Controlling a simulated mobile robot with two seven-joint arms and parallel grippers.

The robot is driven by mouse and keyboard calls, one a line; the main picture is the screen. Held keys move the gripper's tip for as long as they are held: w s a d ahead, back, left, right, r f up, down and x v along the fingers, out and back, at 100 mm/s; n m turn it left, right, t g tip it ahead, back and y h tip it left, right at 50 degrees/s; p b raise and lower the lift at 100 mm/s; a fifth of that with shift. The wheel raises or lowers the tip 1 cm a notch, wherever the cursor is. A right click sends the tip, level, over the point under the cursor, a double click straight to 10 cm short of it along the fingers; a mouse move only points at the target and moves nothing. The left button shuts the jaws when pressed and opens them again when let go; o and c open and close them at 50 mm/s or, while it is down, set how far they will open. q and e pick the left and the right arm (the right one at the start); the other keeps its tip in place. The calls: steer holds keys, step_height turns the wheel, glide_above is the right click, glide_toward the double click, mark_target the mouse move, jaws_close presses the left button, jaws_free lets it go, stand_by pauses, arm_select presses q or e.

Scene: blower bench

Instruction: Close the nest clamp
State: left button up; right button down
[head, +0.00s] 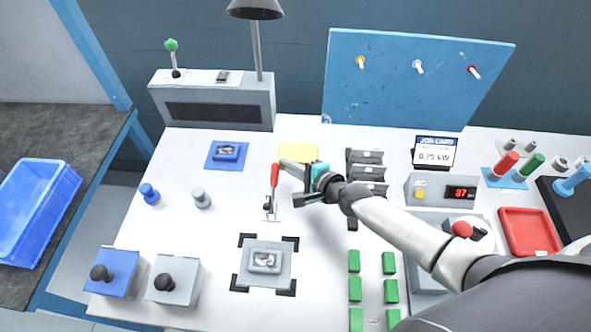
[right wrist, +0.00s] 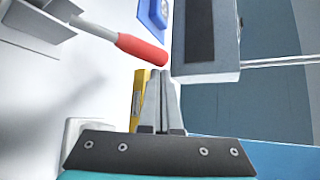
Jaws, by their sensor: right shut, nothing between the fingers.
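The nest clamp has a red handle (head: 275,176), which stands up from a small metal base on the white bench. The nest (head: 281,278) is a grey plate just in front of it, between black corner brackets, with a metal part (head: 265,260) on it. My right gripper (head: 284,164) is shut and empty, its fingertips close beside the handle's upper end. In the right wrist view the closed fingertips (right wrist: 162,75) lie just beside the tip of the red handle (right wrist: 141,48); I cannot tell whether they touch. My left gripper is not in view.
A yellow block (head: 298,151) lies behind my right gripper, and black holders (head: 365,157) stand to its right. Blue and grey knobs (head: 150,193) stand left of the clamp. Green blocks (head: 354,289) lie at front right.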

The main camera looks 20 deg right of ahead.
stand_by(0.3)
steer(key=shift+s+a+r+n+t+b, duration=0.15)
steer(key=shift+s+r+n+t+b, duration=0.1)
steer(key=shift+r+n+t+b, duration=0.4)
stand_by(0.5)
steer(key=shift+s+r+t+b, duration=0.1)
steer(key=shift+r+t+b, duration=0.05)
steer(key=shift+t+b, duration=0.15)
steer(key=s+a+r+n+t+y+b, duration=0.2)
steer(key=s+a+r+n+t+b, duration=0.1)
steer(key=s+r+n+t+b, duration=0.1)
steer(key=shift+s+a+r+n+t+y+b, duration=0.15)
steer(key=shift+s+r+n+t+y+b, duration=0.45)
steer(key=shift+s+n+b, duration=0.85)
steer(key=shift+s+f+m, duration=0.2)
steer(key=shift+s+m, duration=0.1)
steer(key=shift+s, duration=0.1)
